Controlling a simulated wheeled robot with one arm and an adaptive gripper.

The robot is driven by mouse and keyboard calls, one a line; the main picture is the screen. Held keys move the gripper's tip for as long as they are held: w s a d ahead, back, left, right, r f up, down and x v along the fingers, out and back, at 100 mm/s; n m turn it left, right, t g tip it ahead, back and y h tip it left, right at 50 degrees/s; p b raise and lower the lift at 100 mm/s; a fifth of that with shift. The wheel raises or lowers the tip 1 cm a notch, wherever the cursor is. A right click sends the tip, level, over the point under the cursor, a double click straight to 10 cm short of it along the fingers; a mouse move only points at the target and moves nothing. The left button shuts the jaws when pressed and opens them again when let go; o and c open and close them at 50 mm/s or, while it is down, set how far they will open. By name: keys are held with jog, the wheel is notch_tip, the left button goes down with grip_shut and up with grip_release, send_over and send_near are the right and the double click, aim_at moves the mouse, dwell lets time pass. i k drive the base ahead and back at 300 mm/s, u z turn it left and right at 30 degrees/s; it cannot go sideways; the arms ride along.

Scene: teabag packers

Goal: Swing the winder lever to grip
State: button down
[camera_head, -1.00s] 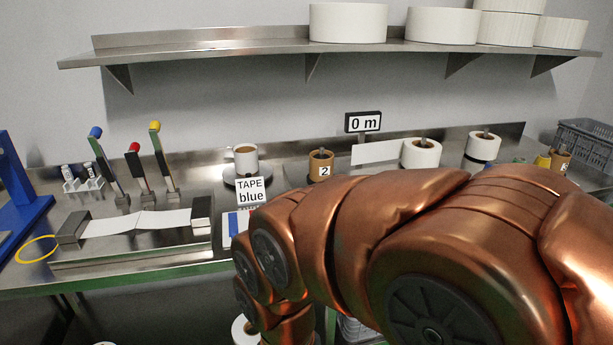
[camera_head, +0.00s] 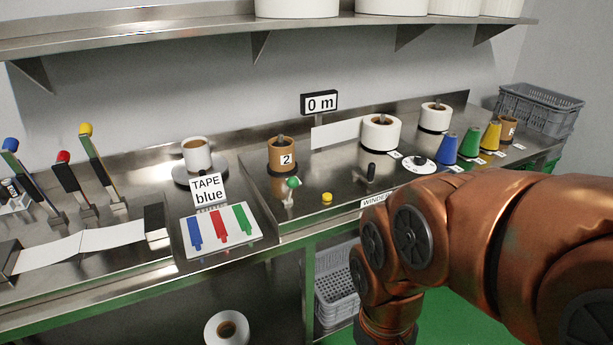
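The winder bench section (camera_head: 335,195) carries a partly covered "WINDER" label (camera_head: 374,200) on its front edge. A small lever with a green ball knob (camera_head: 292,184) stands on its left part, roughly upright. A black-handled lever or crank (camera_head: 370,173) stands further right, behind the label. I cannot tell which of the two is the winder lever. A brown core marked 2 (camera_head: 281,156) stands at the left and a white roll (camera_head: 380,134) at the right, with a white strip (camera_head: 336,134) by the roll. My copper arm hangs at the lower right; my gripper is outside the picture.
A "0 m" display (camera_head: 320,103) stands behind. A yellow button (camera_head: 327,198) sits near the front edge. Coloured cones (camera_head: 469,143) stand at the right. A tape card (camera_head: 220,229) and levers with coloured knobs (camera_head: 86,130) are left. A shelf (camera_head: 250,32) overhangs the bench.

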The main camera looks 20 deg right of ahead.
aim_at(292, 182)
jog(key=k, duration=0.6)
jog(key=u, duration=0.7)
jog(key=i, duration=0.9)
jog(key=z, duration=0.25)
